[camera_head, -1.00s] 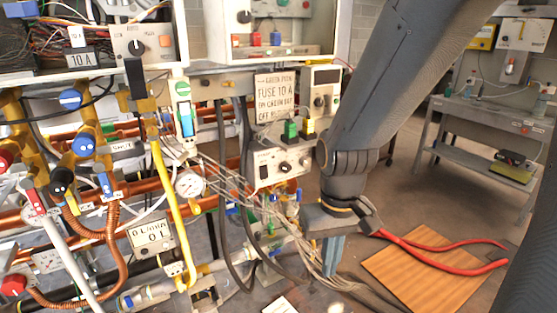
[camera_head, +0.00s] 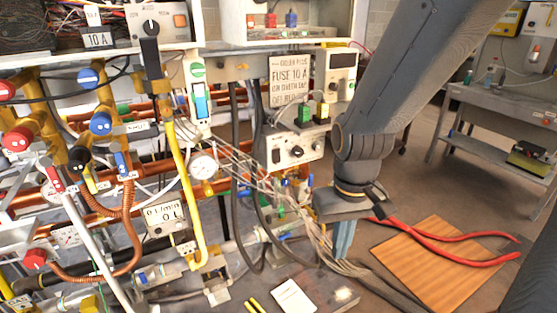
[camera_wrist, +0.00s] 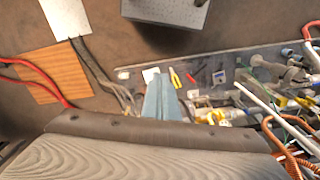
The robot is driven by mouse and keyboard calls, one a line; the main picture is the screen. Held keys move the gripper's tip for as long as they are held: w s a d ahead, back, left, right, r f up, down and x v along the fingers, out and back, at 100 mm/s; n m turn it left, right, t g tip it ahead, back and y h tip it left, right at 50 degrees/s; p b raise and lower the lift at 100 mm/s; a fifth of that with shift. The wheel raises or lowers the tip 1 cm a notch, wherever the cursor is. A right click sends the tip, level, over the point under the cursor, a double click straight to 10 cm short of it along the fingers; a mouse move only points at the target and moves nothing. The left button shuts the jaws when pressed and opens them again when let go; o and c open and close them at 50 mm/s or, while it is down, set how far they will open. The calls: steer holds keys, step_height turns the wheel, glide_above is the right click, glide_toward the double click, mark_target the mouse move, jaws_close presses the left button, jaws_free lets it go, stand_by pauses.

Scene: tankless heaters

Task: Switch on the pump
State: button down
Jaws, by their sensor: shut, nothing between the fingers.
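No part is clearly readable as the pump or its switch. A white control box (camera_head: 296,149) with a dark rocker switch at its left and a round knob stands at the centre. Green and yellow blocks sit on top of it. A narrow white switch unit (camera_head: 197,90) with a green mark on top and a light blue rocker is on the frame to its left. My gripper (camera_head: 344,242) points down, to the right of and below the box, apart from both. Its blue-grey fingers are shut and empty; they also show in the wrist view (camera_wrist: 163,98).
Copper and yellow pipes (camera_head: 189,195), valves and a gauge (camera_head: 204,166) crowd the left. Loose grey cables run down beside my gripper. A grey bench (camera_head: 500,130) stands far right.

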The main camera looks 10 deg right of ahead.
mark_target(278, 162)
steer(key=w+d+f+n+t+y+b, duration=0.1)
steer(key=w+f+n+t+b, duration=0.2)
steer(key=w+n+t, duration=0.55)
steer(key=w+d+f+n+t+b, duration=0.1)
steer(key=w+f+n+t+b, duration=0.3)
steer(key=w, duration=1)
steer(key=w+a+r+n+t+y+b, duration=0.1)
steer(key=w+a+r+n+t+y, duration=0.2)
steer(key=n, duration=0.6)
steer(key=shift+w+r+y, duration=0.55)
steer(key=shift+w+y, duration=0.15)
steer(key=shift+w, duration=0.1)
steer(key=p+x, duration=0.1)
steer(key=x, duration=1.3)
steer(key=shift+w+d+f, duration=0.1)
steer(key=shift+d, duration=0.05)
